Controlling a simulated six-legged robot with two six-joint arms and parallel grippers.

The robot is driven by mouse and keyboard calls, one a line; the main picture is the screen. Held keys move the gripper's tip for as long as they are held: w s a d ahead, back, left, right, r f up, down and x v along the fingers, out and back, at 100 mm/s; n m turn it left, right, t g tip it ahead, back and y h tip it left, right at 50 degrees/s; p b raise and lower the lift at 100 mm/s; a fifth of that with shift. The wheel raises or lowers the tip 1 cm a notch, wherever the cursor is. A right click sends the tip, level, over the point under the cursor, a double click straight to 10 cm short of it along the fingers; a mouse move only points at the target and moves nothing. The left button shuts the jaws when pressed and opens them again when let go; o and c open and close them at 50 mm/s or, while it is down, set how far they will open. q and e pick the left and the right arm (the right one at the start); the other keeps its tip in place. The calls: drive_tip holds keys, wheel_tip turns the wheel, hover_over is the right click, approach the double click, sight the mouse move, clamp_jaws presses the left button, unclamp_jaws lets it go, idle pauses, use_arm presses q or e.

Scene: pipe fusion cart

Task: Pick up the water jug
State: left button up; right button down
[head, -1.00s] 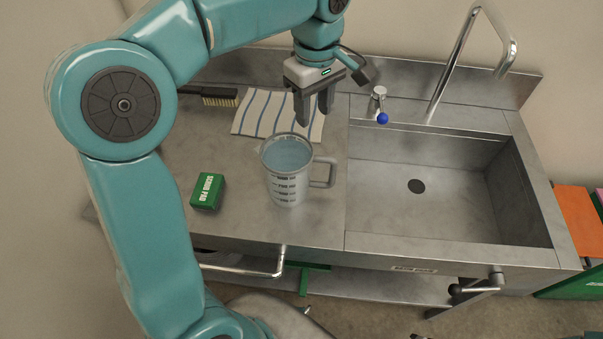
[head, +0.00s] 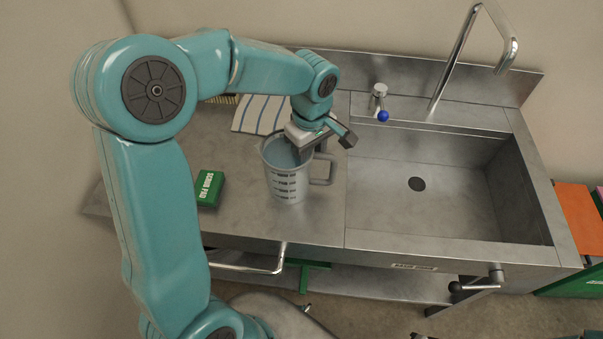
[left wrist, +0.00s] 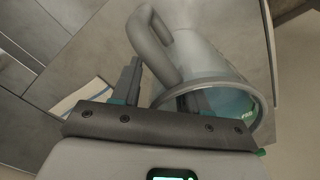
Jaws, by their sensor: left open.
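The water jug (head: 288,184) is a grey, translucent measuring jug with dark markings. It stands upright on the steel counter beside the sink, its handle (head: 323,171) facing right toward the basin. My left gripper (head: 313,153) is low over the handle side of the jug's rim and hides part of it. In the left wrist view, the open left gripper (left wrist: 162,92) has one finger outside the jug beside the handle (left wrist: 158,45). Its other finger overlaps the jug's mouth (left wrist: 240,105); the wrist view suggests it is inside. Contact cannot be told. My right gripper is out of view.
A green scrub pad box (head: 208,188) lies left of the jug. A striped cloth (head: 257,112) and a partly hidden brush (head: 222,99) lie behind.

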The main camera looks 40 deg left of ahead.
use_arm(q)
clamp_jaws()
drive_tip(key=shift+w+r, duration=0.1)
idle(1.2)
